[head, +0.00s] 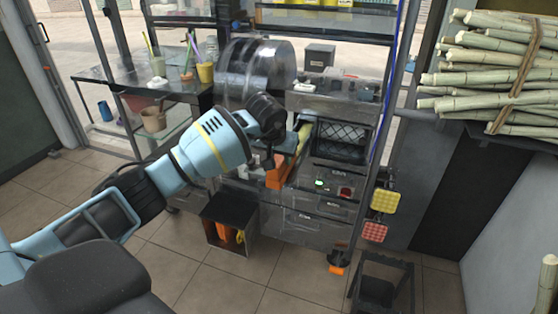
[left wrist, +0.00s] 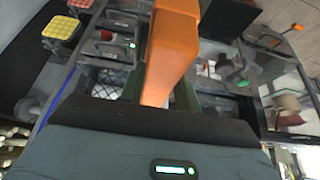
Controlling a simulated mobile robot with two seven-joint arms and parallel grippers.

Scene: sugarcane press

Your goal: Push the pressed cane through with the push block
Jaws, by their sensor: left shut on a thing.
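My left gripper (head: 279,157) reaches in from the left to the front of the press. It is shut on the orange push block (head: 276,178), which hangs below the fingers in the head view. In the left wrist view the push block (left wrist: 172,45) extends away from the jaws, and dark green pieces show on both sides of its near end. The press (head: 255,65) has a clear rounded cover and stands behind my wrist. A yellow-green strip (head: 304,135) shows just right of the gripper; I cannot tell whether it is the pressed cane. My wrist hides part of the press front. My right gripper is out of view.
A dark crate (head: 341,140) sits right of the gripper, above a control panel with a green light (head: 320,183) and a red button (head: 345,192). An open black bin (head: 230,220) stands below. Bundled cane (head: 490,70) lies on the right. A stool (head: 380,285) stands in front.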

